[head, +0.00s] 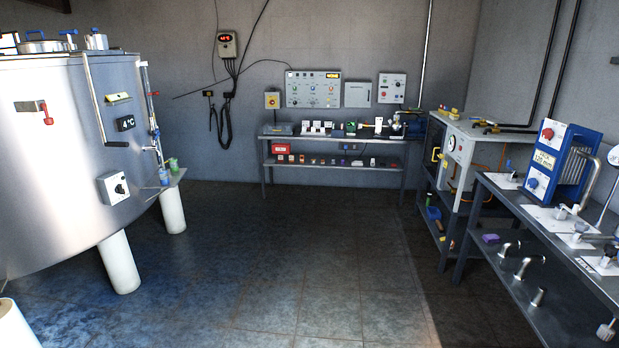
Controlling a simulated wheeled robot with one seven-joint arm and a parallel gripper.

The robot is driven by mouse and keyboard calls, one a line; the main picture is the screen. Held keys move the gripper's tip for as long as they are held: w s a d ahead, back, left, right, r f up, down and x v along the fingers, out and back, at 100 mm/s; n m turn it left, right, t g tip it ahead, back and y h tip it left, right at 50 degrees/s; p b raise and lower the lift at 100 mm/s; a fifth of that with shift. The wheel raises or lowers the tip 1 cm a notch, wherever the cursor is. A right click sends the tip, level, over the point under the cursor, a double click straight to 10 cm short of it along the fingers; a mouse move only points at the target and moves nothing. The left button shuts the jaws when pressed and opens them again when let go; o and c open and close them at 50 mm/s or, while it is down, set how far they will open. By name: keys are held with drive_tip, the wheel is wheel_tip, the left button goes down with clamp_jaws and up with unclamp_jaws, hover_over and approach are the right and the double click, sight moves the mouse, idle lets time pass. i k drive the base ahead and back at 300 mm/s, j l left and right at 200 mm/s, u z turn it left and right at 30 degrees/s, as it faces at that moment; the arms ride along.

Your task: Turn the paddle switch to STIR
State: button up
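A large steel bulk tank (60,180) stands at the left on white legs. A white box with a black rotary knob (119,188) is on the tank's lower side; it looks like the paddle switch, but its lettering is too small to read, so I cannot tell which position it is set to. A small dark display (126,123) reading about 4 °C sits above it. My gripper is not in this view.
The dark tiled floor (290,260) is clear between the tank and the right side. White tank legs (119,262) stand below the switch. A back-wall bench (335,139) and right-hand benches (560,235) hold many fittings. Panels (313,89) hang on the back wall.

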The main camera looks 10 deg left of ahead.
sight(119, 188)
drive_tip(key=i+u, duration=0.2)
drive_tip(key=i, duration=0.7)
drive_tip(key=i+l+u, duration=0.15)
drive_tip(key=i, duration=0.75)
drive_tip(key=i+u, duration=0.45)
drive_tip(key=i+l+u, duration=0.1)
drive_tip(key=i+u, duration=0.35)
drive_tip(key=i+l+u, duration=0.3)
drive_tip(key=i+u, duration=0.15)
drive_tip(key=i+l+u, duration=0.4)
